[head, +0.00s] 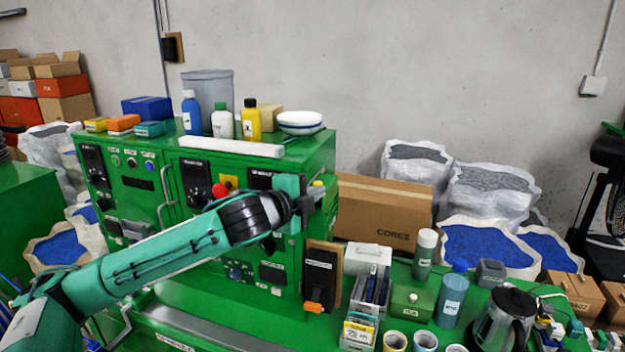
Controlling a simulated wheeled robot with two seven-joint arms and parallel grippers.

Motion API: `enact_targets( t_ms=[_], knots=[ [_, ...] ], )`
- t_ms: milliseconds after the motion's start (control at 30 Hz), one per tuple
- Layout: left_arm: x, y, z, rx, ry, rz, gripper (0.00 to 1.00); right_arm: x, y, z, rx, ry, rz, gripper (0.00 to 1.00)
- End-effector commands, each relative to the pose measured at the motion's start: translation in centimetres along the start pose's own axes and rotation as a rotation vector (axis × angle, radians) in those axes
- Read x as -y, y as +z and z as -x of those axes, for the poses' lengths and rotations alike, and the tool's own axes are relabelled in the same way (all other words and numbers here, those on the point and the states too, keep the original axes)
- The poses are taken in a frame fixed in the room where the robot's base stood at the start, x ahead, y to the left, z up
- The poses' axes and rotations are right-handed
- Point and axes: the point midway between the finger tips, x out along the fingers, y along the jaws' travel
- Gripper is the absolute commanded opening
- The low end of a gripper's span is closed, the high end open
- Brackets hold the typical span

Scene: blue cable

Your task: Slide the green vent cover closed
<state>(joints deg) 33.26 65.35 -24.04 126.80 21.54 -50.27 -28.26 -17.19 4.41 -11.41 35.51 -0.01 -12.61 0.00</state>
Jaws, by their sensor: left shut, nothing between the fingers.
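The green cabinet (140,205) stands at the left centre, its front full of dark panels, knobs and labels. I cannot clearly make out the green vent cover; it may be hidden behind my arm or blend into the green front. My left arm crosses the front of the cabinet from the lower left. My left gripper (312,200) is at the upper right part of the cabinet front, near its right edge, shut with nothing held. I cannot tell whether it touches the cabinet. My right gripper is not in view.
Bottles, a grey bin (208,88), a white bowl (300,120) and a long white bar (231,147) sit on the cabinet top. A cardboard box (380,212) stands to its right. The green bench at the lower right is crowded with containers and a kettle (503,322).

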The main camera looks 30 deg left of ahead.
Motion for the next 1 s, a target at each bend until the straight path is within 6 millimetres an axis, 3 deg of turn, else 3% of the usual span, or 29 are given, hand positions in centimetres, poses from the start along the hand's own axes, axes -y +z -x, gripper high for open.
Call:
enact_targets(
  t_ms=[100, 300, 767, 1000],
  knots=[
    [0.3, 1.3, -1.3, 0.003, 0.004, 0.001, 0.00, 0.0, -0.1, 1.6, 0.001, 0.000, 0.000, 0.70],
    [0.1, 2.5, -2.6, 0.001, 0.002, 0.000, 0.00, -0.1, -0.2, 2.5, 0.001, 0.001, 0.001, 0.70],
    [-0.1, 2.8, -2.9, -0.001, 0.000, 0.000, 0.00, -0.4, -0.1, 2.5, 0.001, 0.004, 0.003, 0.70],
    [0.4, 3.2, -5.4, 0.002, -0.003, 0.006, 0.00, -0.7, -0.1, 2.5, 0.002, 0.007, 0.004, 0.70]
  ],
)
